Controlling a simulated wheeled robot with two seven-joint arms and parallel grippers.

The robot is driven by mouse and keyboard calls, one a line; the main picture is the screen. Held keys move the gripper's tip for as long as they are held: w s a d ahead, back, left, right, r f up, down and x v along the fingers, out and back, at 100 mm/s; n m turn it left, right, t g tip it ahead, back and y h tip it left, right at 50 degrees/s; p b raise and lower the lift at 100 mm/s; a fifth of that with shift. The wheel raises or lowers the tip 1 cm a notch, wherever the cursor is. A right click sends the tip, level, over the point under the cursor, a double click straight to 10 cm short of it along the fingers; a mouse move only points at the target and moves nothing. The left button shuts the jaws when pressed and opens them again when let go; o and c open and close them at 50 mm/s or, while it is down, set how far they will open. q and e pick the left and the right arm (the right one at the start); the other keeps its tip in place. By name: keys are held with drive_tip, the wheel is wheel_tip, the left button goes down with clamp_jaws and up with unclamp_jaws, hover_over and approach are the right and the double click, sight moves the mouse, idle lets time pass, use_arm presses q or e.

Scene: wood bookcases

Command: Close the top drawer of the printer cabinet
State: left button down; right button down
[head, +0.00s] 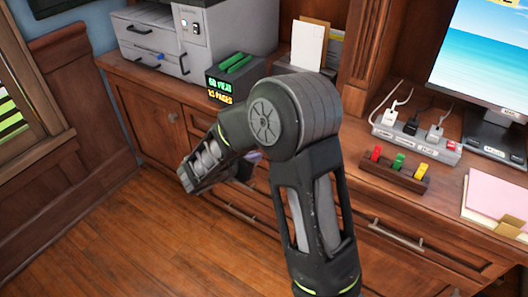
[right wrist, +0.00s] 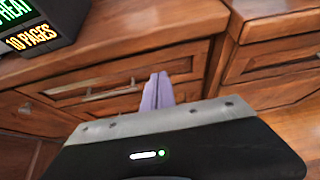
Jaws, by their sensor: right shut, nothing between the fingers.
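The wooden printer cabinet (head: 150,120) stands under the printer along the back wall. Its drawer fronts are partly hidden behind my right arm in the head view. In the right wrist view a drawer front (right wrist: 115,75) with a metal bar handle (right wrist: 105,92) lies just below the cabinet top. How far it stands out is hard to tell. My right gripper (right wrist: 158,92) has pale purple fingers, shut and empty, in front of the drawer front. In the head view it (head: 254,156) is mostly hidden behind my forearm. My left gripper is not in view.
A grey printer (head: 185,40) and a black display box (head: 222,82) stand on the cabinet top. To the right are a power strip (head: 415,136), a monitor (head: 485,50), pink papers (head: 497,195) and another drawer with a handle (head: 397,235). The wood floor (head: 110,240) at left is clear.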

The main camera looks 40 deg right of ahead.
drive_tip(key=v, duration=0.5)
idle(0.4)
drive_tip(key=s+a+f+m+g+y, duration=0.15)
drive_tip(key=a+f+m+y, duration=0.35)
drive_tip(key=a+f, duration=0.5)
drive_tip(key=s+a+f+m+y+p, duration=0.3)
drive_tip(key=s+a+f+m+y, duration=0.15)
drive_tip(key=a, duration=0.55)
drive_tip(key=s+a+f+m+y+p, duration=0.3)
drive_tip(key=s+a+m+y, duration=0.25)
drive_tip(key=a, duration=0.45)
drive_tip(key=s+f+m+g+p, duration=0.1)
drive_tip(key=s+m+p, duration=0.4)
drive_tip(key=s+m, duration=0.3)
drive_tip(key=shift+s+d+y+p, duration=0.2)
drive_tip(key=shift+s+y+p, duration=0.1)
drive_tip(key=shift+s, duration=0.15)
